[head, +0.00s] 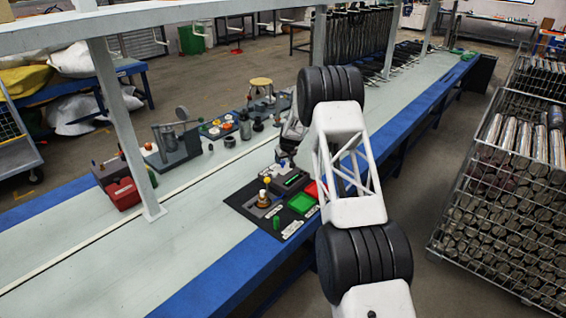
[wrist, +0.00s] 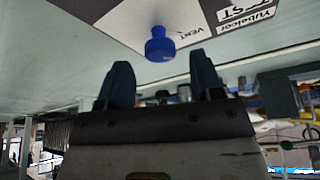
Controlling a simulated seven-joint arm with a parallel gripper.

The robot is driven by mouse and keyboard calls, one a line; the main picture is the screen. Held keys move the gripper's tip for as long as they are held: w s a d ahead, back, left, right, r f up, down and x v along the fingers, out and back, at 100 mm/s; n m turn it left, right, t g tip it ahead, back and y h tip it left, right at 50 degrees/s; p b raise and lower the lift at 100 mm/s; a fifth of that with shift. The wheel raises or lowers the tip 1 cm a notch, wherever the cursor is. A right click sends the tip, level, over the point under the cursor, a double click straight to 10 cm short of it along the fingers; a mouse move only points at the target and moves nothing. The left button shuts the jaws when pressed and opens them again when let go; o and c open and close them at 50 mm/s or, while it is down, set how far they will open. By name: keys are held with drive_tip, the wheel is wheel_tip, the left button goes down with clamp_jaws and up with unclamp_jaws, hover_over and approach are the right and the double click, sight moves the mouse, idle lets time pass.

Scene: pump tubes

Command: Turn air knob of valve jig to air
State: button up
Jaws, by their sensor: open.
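In the wrist view a blue knob (wrist: 160,45) stands out from a light panel (wrist: 205,14) with a printed word VENT beside it and a TEST label close by. My gripper (wrist: 163,80) is open, its two dark fingers apart with nothing between them. The knob appears beyond the fingertips and between their lines, with no contact visible. In the head view my gripper (head: 284,155) is small and partly hidden by my arm, above the bench behind the black mat.
A press-like device (head: 172,142) and a red box (head: 122,194) stand further left. A white frame post (head: 125,130) rises from the bench, whose front left is clear.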

sight(282, 164)
drive_tip(key=shift+x, duration=1.25)
drive_tip(key=c, duration=0.9)
